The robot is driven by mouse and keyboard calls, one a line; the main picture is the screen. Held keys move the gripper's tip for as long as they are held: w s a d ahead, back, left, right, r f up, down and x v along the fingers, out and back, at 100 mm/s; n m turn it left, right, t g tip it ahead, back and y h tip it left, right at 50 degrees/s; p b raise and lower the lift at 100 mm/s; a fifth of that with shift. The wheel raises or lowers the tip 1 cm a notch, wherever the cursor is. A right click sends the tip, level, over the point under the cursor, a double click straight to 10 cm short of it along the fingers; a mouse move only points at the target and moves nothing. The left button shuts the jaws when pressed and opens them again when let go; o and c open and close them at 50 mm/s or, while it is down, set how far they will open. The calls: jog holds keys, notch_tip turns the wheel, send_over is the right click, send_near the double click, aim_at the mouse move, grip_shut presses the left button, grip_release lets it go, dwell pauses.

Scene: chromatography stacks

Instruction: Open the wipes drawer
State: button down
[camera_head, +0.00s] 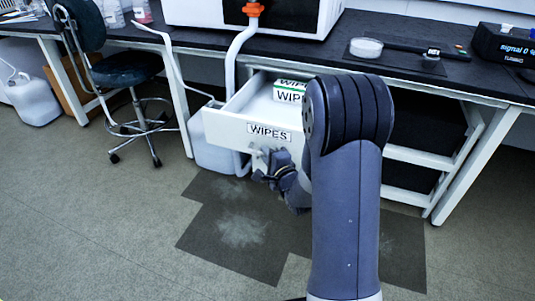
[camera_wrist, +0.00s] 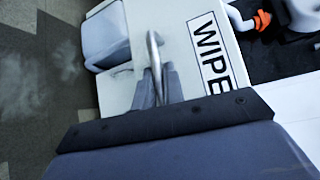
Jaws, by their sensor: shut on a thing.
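The wipes drawer (camera_head: 240,128) is white with a "WIPES" label on its front, and it stands pulled out from under the bench. Boxes marked "WIPES" (camera_head: 290,96) lie inside it. In the wrist view the drawer front (camera_wrist: 170,30) shows sideways with its label and a curved metal handle (camera_wrist: 154,55). My gripper (camera_head: 268,172) is at the lower part of the drawer front, and in the wrist view its fingers (camera_wrist: 158,85) are shut on the handle. My arm hides the drawer's right side in the head view.
A black bench top (camera_head: 420,75) runs above the drawer. A stool (camera_head: 125,70) stands to the left, and a white container (camera_head: 212,150) sits behind the drawer's left side. Open shelves (camera_head: 425,155) are at right. The floor in front is clear, with dark mats (camera_head: 235,235).

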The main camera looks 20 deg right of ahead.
jog(key=shift+s, duration=0.1)
jog(key=c, duration=1.5)
grip_release()
jog(key=p+v, duration=0.2)
jog(key=v, duration=0.8)
jog(key=shift+s, duration=0.35)
jog(key=b+x, duration=0.2)
jog(key=x, duration=0.9)
jog(key=shift+w+d, duration=0.15)
jog(key=shift+d, duration=0.1)
jog(key=shift+r, duration=0.1)
